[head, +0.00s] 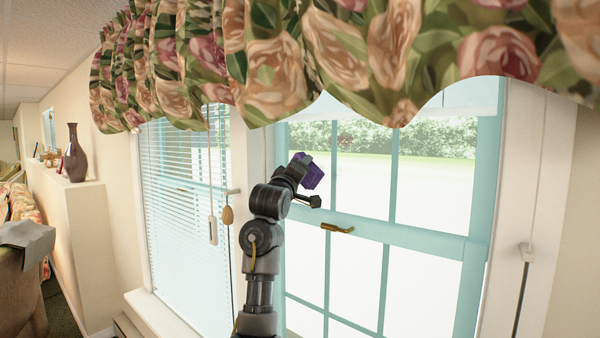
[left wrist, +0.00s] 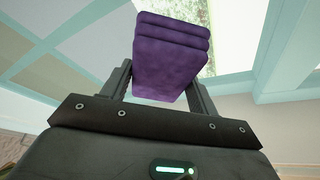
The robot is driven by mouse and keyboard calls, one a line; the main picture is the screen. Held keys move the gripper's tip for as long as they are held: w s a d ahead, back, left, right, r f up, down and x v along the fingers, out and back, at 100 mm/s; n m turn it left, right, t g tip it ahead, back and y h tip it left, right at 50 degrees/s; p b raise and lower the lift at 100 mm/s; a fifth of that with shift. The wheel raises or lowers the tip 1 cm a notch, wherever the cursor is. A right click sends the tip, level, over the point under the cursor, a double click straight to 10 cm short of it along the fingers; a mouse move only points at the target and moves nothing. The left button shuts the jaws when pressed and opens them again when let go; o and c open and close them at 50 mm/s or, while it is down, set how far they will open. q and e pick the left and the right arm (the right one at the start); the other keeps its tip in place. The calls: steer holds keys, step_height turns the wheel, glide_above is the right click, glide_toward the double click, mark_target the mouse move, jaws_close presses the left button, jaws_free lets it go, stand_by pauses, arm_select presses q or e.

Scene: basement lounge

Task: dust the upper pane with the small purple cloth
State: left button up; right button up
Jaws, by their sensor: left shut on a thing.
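My left gripper (left wrist: 158,88) is shut on the small purple cloth (left wrist: 172,50), which looks like a thick folded block between the two fingers. In the head view my left arm rises in front of the window, and the purple cloth (head: 313,177) is at its tip. The cloth is in front of the lower left part of the upper pane (head: 360,180), a little above the teal middle rail. I cannot tell whether the cloth touches the glass. My right gripper is not in view.
A floral valance (head: 330,55) hangs across the top of the window. A brass latch (head: 338,228) sits on the middle rail (head: 420,240). Left are blinds (head: 180,200), cords with a wooden pull (head: 227,215), and a vase (head: 75,155) on a ledge.

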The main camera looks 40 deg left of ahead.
arm_select(q)
steer(key=shift+w+p, duration=0.5)
steer(key=shift+w, duration=0.5)
